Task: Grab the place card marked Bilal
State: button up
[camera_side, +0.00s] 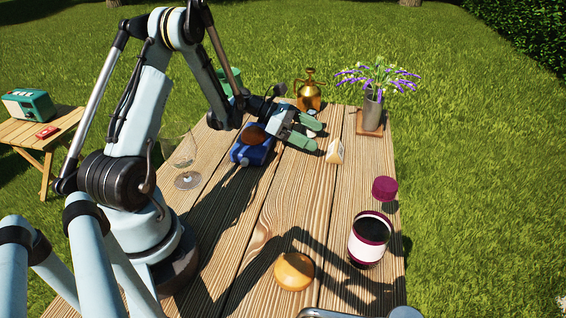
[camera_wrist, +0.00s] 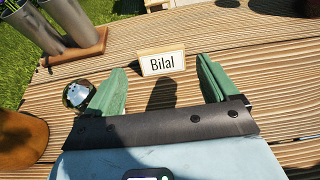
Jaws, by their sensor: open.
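The place card marked Bilal (camera_wrist: 162,63) is a small white card in a pale wooden frame. It stands upright on the slatted table, and its name faces the wrist camera. In the side view a small pale card (camera_side: 335,151) stands just right of my gripper (camera_side: 314,134). My gripper's green fingers are spread open and empty. In the wrist view the card is ahead of my gripper (camera_wrist: 160,72), between the lines of the two fingers, with a gap to each. I cannot tell whether the fingertips reach beside it.
A metal vase of purple flowers (camera_side: 372,112) stands behind the card, and a brass can (camera_side: 308,92) stands behind my gripper. A blue object (camera_side: 252,150) and wine glass (camera_side: 187,180) are left. A purple-and-white tin (camera_side: 369,240) and an orange round object (camera_side: 294,271) are nearer the camera.

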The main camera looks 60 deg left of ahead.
aim_at(335, 145)
jog(key=x, duration=0.6)
jog(key=shift+w+d, duration=0.1)
jog(key=shift+d, duration=0.05)
jog(key=c, duration=0.8)
